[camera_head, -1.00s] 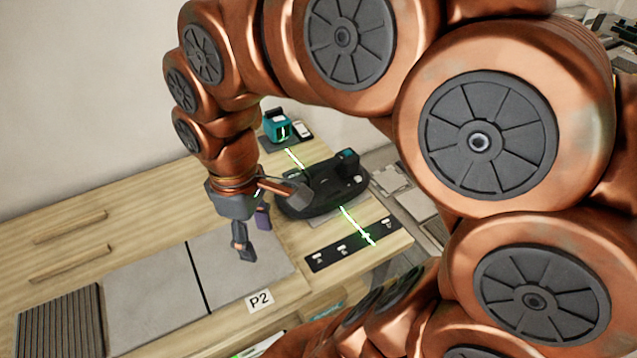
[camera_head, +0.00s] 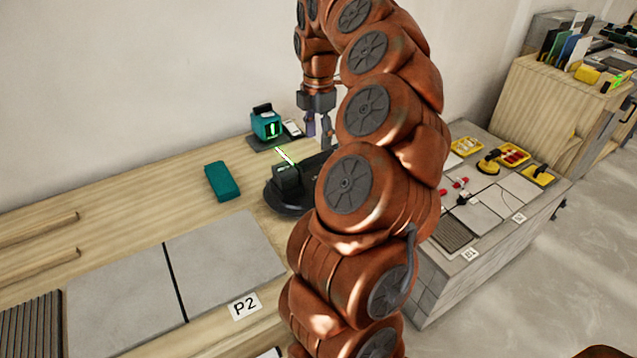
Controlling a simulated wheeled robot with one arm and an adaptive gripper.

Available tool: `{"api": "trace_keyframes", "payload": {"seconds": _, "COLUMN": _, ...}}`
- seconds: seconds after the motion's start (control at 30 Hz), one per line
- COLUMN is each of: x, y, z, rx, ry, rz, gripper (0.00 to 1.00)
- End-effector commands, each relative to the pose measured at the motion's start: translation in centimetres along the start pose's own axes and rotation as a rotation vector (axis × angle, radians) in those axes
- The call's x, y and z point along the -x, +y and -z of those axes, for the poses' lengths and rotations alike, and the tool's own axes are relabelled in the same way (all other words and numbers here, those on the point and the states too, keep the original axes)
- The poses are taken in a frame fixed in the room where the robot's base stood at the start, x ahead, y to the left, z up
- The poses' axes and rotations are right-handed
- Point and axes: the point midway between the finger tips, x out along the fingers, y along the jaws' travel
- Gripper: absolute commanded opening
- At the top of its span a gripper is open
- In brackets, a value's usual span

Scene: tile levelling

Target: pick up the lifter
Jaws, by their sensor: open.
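The lifter appears to be the black device (camera_head: 287,202) with a rounded dark base and a raised block on top. It sits on the wooden worktop, right of the grey tiles, and my arm hides its right part. My gripper (camera_head: 318,128) points down with its fingers apart and nothing between them. In the picture it is above the back part of the black device. I cannot tell the exact gap between them.
A teal laser unit (camera_head: 266,124) stands at the back, casting a green line. A teal case (camera_head: 222,181) lies left of the black device. Grey tiles (camera_head: 222,255) lie in front, by a P2 label (camera_head: 244,306). Another bench (camera_head: 470,262) with yellow trays stands right.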

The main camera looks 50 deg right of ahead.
Motion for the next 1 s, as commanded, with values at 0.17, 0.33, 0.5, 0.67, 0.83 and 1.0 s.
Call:
{"api": "trace_keyframes", "payload": {"seconds": 0.17, "x": -1.3, "y": -0.1, "z": -0.3, "rx": 0.006, "ry": 0.0, "rz": 0.005, "gripper": 0.54}}
{"api": "trace_keyframes", "payload": {"seconds": 0.33, "x": -2.6, "y": 0.0, "z": -0.3, "rx": 0.005, "ry": 0.0, "rz": 0.004, "gripper": 0.54}}
{"api": "trace_keyframes", "payload": {"seconds": 0.5, "x": -3.8, "y": 0.1, "z": -0.3, "rx": 0.005, "ry": 0.001, "rz": 0.002, "gripper": 0.54}}
{"api": "trace_keyframes", "payload": {"seconds": 0.67, "x": -5.9, "y": 0.3, "z": -0.4, "rx": 0.006, "ry": 0.001, "rz": 0.007, "gripper": 0.54}}
{"api": "trace_keyframes", "payload": {"seconds": 0.83, "x": -7.7, "y": 0.4, "z": -0.4, "rx": 0.005, "ry": 0.001, "rz": 0.001, "gripper": 0.54}}
{"api": "trace_keyframes", "payload": {"seconds": 1.0, "x": -7.8, "y": 0.4, "z": -0.4, "rx": 0.004, "ry": 0.0, "rz": 0.0, "gripper": 0.54}}
